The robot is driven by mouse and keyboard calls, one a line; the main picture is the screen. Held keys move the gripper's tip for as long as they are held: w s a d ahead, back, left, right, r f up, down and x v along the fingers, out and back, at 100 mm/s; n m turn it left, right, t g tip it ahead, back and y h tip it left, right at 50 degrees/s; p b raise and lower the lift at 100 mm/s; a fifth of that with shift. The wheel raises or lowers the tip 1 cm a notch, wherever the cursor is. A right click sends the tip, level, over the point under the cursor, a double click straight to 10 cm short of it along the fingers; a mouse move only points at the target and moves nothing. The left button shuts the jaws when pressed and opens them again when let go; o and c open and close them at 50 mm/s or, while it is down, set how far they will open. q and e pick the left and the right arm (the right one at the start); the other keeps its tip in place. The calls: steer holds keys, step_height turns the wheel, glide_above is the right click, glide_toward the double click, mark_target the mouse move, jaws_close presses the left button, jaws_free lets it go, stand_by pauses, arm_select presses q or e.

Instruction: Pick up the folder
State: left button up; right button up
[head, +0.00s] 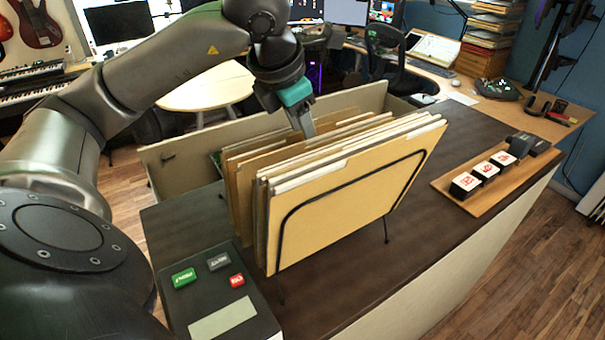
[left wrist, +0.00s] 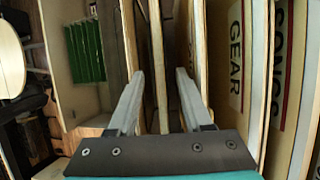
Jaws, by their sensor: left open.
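Several tan folders (head: 345,190) stand upright in a black wire rack (head: 285,225) on the dark desktop. My left gripper (head: 306,130) is over the back part of the row, pointing down. In the left wrist view, its two fingers (left wrist: 160,82) are open, with a thin upright folder edge (left wrist: 157,50) in the gap between them. The fingers look apart from that edge. In the head view the fingertips are partly hidden by the folders.
A device (head: 215,290) with green, dark and red buttons sits at the front left. A wooden tray (head: 463,203) with several dark blocks lies at the right. A raised tan panel (head: 185,160) runs behind the rack. Bare desktop (head: 420,215) lies between rack and tray.

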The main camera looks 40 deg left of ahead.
arm_select(q)
steer(key=shift+x, duration=0.95)
jaws_close()
steer(key=shift+r, duration=0.1)
stand_by(0.6)
